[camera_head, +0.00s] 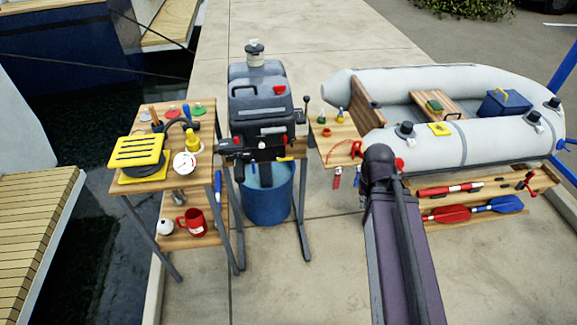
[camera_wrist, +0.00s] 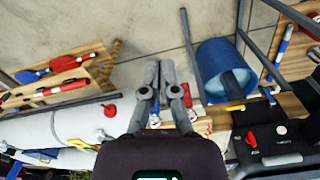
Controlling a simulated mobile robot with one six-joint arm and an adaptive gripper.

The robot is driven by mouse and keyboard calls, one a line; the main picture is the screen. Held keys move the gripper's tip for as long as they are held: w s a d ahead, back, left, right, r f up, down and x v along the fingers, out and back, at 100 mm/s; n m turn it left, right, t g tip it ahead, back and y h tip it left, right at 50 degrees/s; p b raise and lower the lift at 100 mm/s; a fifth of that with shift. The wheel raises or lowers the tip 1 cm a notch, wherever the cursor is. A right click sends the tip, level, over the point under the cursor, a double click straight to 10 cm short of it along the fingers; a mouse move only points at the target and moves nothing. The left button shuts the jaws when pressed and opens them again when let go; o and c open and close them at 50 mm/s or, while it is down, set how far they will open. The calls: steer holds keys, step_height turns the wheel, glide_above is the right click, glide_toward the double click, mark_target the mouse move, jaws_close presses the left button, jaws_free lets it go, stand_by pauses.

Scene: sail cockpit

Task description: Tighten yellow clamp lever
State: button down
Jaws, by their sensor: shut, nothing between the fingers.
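The outboard motor (camera_head: 262,110), dark grey with red parts, is mounted on a stand at the centre of the head view. A small yellow lever (camera_head: 287,159), which looks like the clamp lever, sticks out low on its right side. In the wrist view a yellow lever (camera_wrist: 236,107) shows beside the motor's dark body, right of my gripper. My gripper (camera_wrist: 160,66) is shut and empty, apart from the lever, with its fingers pointing up the picture. In the head view my arm hides the gripper. How far the lever is turned cannot be told.
A blue bucket (camera_head: 268,198) stands under the motor. A wooden table (camera_head: 205,108) with tools is on the left; a small table (camera_head: 318,158) with bottles and a red cord is on the right. The grey inflatable boat (camera_head: 480,138) lies beyond it. Concrete in front is clear.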

mark_target(288, 159)
steer(key=w+a+f+t+b, duration=0.15)
steer(key=w+f+b, duration=0.25)
steer(key=f+b, duration=0.5)
steer(key=w+a+f+t+b, duration=0.15)
steer(key=w+f+b, duration=0.25)
steer(key=f+b, duration=0.45)
steer(key=w+a+r+n+t+y, duration=0.1)
steer(key=w+a+r+t, duration=0.2)
steer(key=w+a, duration=0.4)
steer(key=w+a+r+n+t+y, duration=0.1)
steer(key=w+a+r+t, duration=0.3)
steer(key=w+a, duration=0.3)
steer(key=a, duration=0.5)
steer(key=shift+n+t+y, duration=0.3)
steer(key=shift+n+y, duration=0.1)
steer(key=shift+w+a, duration=0.1)
steer(key=shift+w, duration=0.1)
steer(key=shift+b+x, duration=3.9)
steer(key=shift+x, duration=3)
steer(key=shift+a, duration=0.15)
